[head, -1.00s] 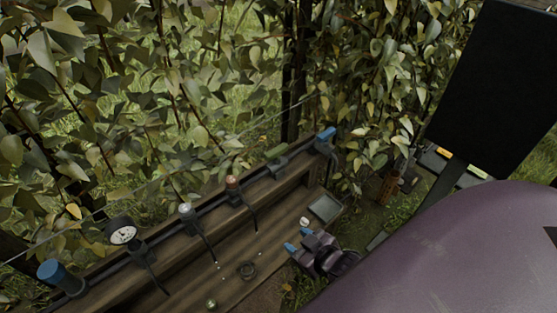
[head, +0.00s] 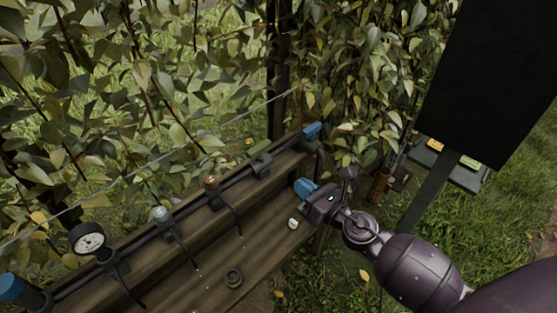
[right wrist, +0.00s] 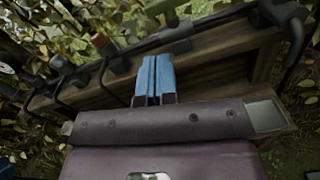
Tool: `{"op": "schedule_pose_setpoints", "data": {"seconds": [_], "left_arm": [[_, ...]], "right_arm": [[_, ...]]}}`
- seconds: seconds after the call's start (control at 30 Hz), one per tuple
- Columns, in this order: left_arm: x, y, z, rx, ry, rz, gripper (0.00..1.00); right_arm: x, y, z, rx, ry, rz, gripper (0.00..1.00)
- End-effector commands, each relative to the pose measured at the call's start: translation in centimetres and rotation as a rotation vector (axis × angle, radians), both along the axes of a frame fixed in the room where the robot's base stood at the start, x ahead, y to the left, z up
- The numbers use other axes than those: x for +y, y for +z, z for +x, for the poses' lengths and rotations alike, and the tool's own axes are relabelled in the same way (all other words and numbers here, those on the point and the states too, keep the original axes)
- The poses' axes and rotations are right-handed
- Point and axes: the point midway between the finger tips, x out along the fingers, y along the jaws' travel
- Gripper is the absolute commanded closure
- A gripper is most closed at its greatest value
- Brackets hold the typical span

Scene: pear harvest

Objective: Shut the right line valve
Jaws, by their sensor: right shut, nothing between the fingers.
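A pipe line (head: 188,212) runs along a wooden ledge. Towards its right end sits a fitting with a green handle (head: 260,150), which looks roughly in line with the pipe. A blue-topped fitting (head: 312,129) stands at the far right end. I cannot tell for sure which of these is the right line valve. My right gripper (head: 303,187) is shut and empty, its blue fingers in front of the ledge, apart from both fittings. In the right wrist view its fingers (right wrist: 153,78) are together, with the green handle (right wrist: 163,8) beyond them at the top.
A gauge (head: 89,241), a white-topped fitting (head: 160,214) and a copper-topped fitting (head: 211,182) sit further left on the line. Leafy branches hang behind. A dark panel (head: 485,80) stands at right.

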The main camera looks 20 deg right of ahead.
Motion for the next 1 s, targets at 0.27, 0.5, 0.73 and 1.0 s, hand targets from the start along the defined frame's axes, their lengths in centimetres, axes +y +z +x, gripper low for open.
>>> {"op": "schedule_pose_setpoints", "data": {"seconds": [0.27,0.5,0.73,1.0], "left_arm": [[0.0,-0.2,-0.2,0.010,0.006,-0.002,0.39],[0.0,0.7,0.0,-0.004,0.008,-0.004,0.39],[-0.1,0.9,-0.1,-0.005,0.008,-0.005,0.39],[-0.1,0.5,-0.7,0.009,0.010,-0.005,0.39]], "right_arm": [[0.5,-0.1,0.0,-0.063,0.026,-0.198,1.00],[1.3,0.4,2.5,-0.069,0.024,-0.199,1.00],[2.7,0.1,6.2,-0.065,0.024,-0.196,1.00],[4.2,-0.1,10.2,-0.061,0.024,-0.194,1.00]]}}
